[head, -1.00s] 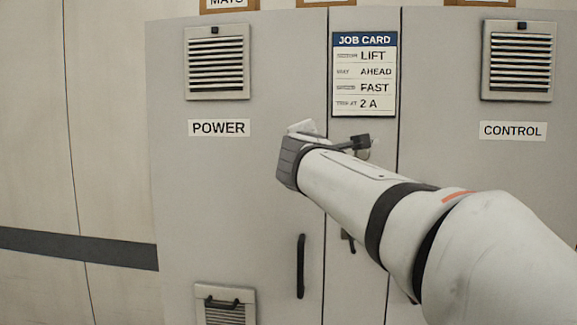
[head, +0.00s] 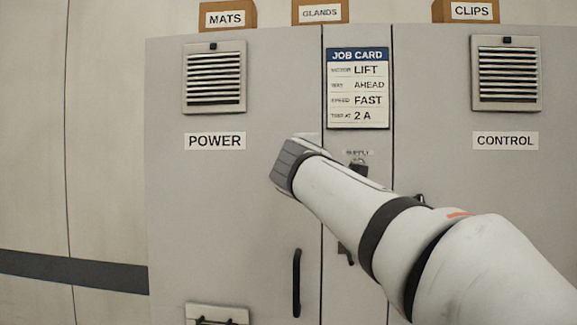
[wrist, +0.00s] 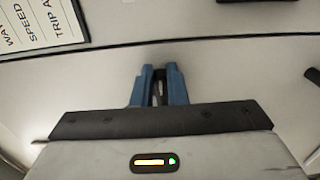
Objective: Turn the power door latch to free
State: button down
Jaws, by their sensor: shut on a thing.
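The grey POWER door (head: 225,225) is at the left of the cabinet in the head view. Its latch is hidden there behind the end of my arm, which is at the door's right edge, right of and a little below the POWER label (head: 215,141). In the wrist view my gripper (wrist: 160,72) has its two blue fingers close together against the cabinet face. A small dark piece, the power door latch (wrist: 159,90), shows in the narrow gap between them. Its turn angle cannot be read.
A job card (head: 358,88) is on the middle panel. A long black door handle (head: 297,283) stands below my wrist. The CONTROL door (head: 500,185) is at the right. Boxes stand on top.

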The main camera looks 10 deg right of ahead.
jog(key=c, duration=1.4)
grip_release()
jog(key=shift+c, duration=0.2)
jog(key=b+v, duration=0.1)
jog(key=v, duration=0.6)
jog(key=shift+s, duration=0.35)
jog(key=shift+a, duration=0.1)
jog(key=s+d+f+m+g+y+p, duration=0.1)
jog(key=s+d+f+m+g+p, duration=0.2)
jog(key=f, duration=0.8)
jog(key=s+d+f+m+g+y+p, duration=0.1)
jog(key=s+f+m+g+p, duration=0.3)
jog(key=f, duration=0.6)
jog(key=s+a+f+m+g+y+p, duration=0.1)
jog(key=s+f+m+g+p, duration=0.1)
jog(key=s+f, duration=0.4)
jog(key=s+a+f+m+g+y+p, duration=0.2)
jog(key=s+f+m+g, duration=0.3)
jog(key=s+f, duration=0.2)
notch_tip(320, 180, down, 3)
jog(key=shift+a+r+g+y, duration=0.25)
jog(key=shift+g+y, duration=0.05)
